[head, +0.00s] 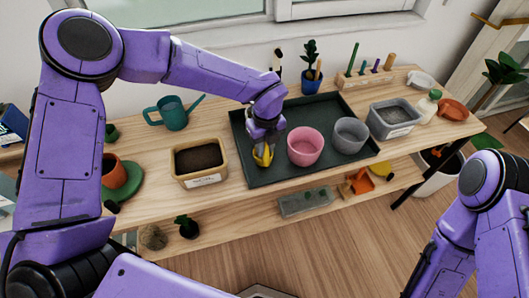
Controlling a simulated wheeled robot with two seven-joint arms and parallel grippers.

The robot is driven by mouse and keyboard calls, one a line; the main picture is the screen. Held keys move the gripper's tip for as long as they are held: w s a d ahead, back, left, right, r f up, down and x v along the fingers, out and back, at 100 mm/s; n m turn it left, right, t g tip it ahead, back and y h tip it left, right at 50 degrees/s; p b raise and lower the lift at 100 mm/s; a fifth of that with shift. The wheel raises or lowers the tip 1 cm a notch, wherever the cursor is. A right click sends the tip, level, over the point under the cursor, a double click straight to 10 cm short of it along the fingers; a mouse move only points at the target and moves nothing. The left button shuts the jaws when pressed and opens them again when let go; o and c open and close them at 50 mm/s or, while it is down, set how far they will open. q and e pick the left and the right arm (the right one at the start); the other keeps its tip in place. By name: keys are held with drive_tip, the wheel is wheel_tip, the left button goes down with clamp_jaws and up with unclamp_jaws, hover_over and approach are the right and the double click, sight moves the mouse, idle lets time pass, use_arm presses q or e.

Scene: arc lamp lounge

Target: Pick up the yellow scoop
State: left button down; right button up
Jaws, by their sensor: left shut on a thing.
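The yellow scoop (264,157) is at the left part of the dark green tray (247,133) on the wooden table. My left gripper (262,142) comes down from above and is shut on the scoop. The gripper's fingers hide the upper part of the scoop. I cannot tell whether the scoop still touches the tray. Of my right arm, only purple links show at the lower right; its gripper is out of view.
A pink pot (305,147) and a grey pot (350,136) stand on the tray, right of the scoop. A soil box (199,163) stands left of the tray, with a teal watering can (172,114) behind it. A grey bin (394,119) stands right of the tray.

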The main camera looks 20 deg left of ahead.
use_arm(q)
drive_tip(key=shift+r, duration=0.35)
wheel_tip(320, 180, up, 2)
drive_tip(key=shift+w+r+b, duration=0.1)
drive_tip(key=shift+r+b, duration=0.15)
drive_tip(key=shift+b, duration=0.1)
drive_tip(key=s+d+r+b, duration=0.5)
drive_tip(key=s+d+r, duration=0.4)
drive_tip(key=s+r, duration=0.1)
drive_tip(key=shift+s+d, duration=0.25)
drive_tip(key=shift+f, duration=0.1)
